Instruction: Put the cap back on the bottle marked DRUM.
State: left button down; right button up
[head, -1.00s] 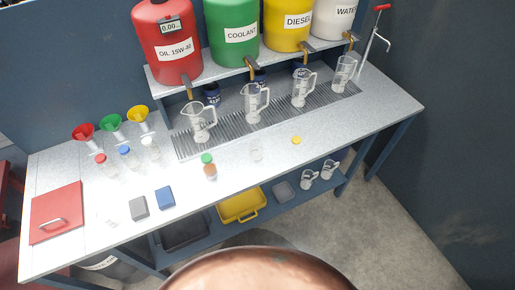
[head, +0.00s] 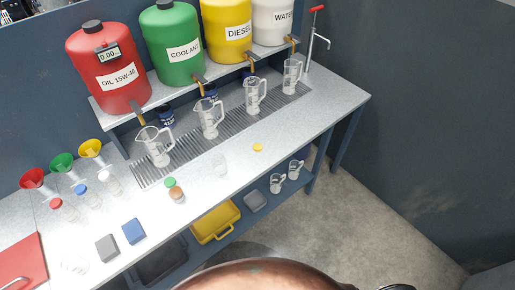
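A clear bottle with no cap (head: 220,165) stands on the bench in front of the grated strip; its label is too small to read. A small yellow cap (head: 257,147) lies on the bench to its right, apart from it. Other small bottles wear caps: one green with brown contents (head: 175,191), one red (head: 62,208), one blue (head: 86,196), one white (head: 109,183). I cannot read DRUM on any of them. Neither gripper can be made out; only a dark piece shows at the bottom right edge, and I cannot tell what it is.
Clear jugs (head: 155,147) stand on the grated strip (head: 180,158) under the drum taps. Red, green and yellow funnels (head: 62,163) stand at the left. Grey (head: 107,248) and blue (head: 133,231) blocks lie near the front edge. The bench right of the yellow cap is clear.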

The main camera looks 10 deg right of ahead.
aim_at(219, 163)
jog(key=u, duration=0.4)
jog(key=k, duration=0.9)
jog(key=u, duration=0.5)
jog(key=k, duration=0.45)
jog(key=z, duration=0.4)
jog(key=i, duration=0.6)
jog(key=z, duration=0.75)
jog(key=i, duration=0.75)
jog(key=u, duration=0.45)
jog(key=i, duration=0.6)
jog(key=u, duration=0.5)
